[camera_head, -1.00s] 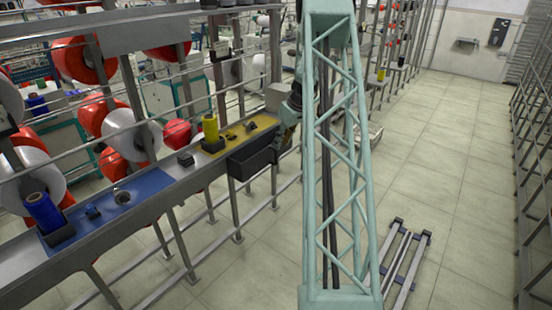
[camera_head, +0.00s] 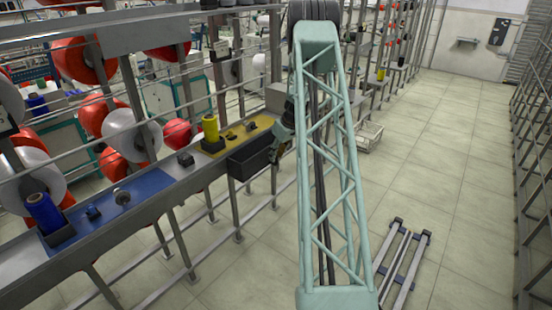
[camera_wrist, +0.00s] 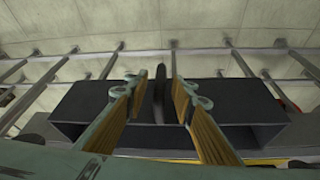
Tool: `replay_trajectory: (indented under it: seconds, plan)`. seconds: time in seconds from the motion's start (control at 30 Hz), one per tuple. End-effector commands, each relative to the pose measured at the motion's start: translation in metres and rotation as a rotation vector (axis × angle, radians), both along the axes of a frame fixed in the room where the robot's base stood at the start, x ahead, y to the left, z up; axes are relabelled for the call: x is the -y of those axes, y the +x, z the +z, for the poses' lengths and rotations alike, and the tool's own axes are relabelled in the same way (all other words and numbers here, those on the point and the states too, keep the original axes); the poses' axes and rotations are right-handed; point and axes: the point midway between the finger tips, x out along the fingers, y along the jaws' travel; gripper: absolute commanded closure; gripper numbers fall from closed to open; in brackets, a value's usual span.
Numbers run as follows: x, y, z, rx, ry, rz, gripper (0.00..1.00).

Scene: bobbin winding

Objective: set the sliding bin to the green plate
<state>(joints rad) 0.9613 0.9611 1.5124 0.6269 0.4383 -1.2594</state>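The sliding bin (camera_head: 252,161) is a dark open box on the front of the rail, beside the yellow plate (camera_head: 262,122). In the wrist view the bin (camera_wrist: 82,105) spans the middle of the picture. My gripper (camera_head: 277,152) is at the bin's right end in the head view. In the wrist view my gripper (camera_wrist: 157,88) is open, with its two fingers on either side of a dark upright handle (camera_wrist: 160,92). Gaps show between the handle and both fingers. I cannot make out a green plate; my arm hides part of the rail.
A blue plate (camera_head: 150,184) lies nearer on the rail, with a blue bobbin (camera_head: 42,212) at its left. A yellow bobbin (camera_head: 210,129) stands on the yellow plate. Metal bars run behind the rail. The floor at right is mostly clear, apart from a low metal frame (camera_head: 403,262).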

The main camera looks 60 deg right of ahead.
Motion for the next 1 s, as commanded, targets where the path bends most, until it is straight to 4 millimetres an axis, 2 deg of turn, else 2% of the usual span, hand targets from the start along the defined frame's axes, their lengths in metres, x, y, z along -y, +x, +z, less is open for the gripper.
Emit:
replay_trajectory:
  seconds: [0.23,0.67,0.93,1.0]
  plan:
    - [0.001,0.006,-0.015,-0.001,0.002,-0.001,0.76]
    - [0.002,0.007,-0.019,0.0,0.001,-0.001,0.76]
    - [0.002,0.007,-0.019,0.0,0.001,-0.001,0.98]
    - [0.002,0.007,-0.019,0.0,0.001,-0.001,1.0]
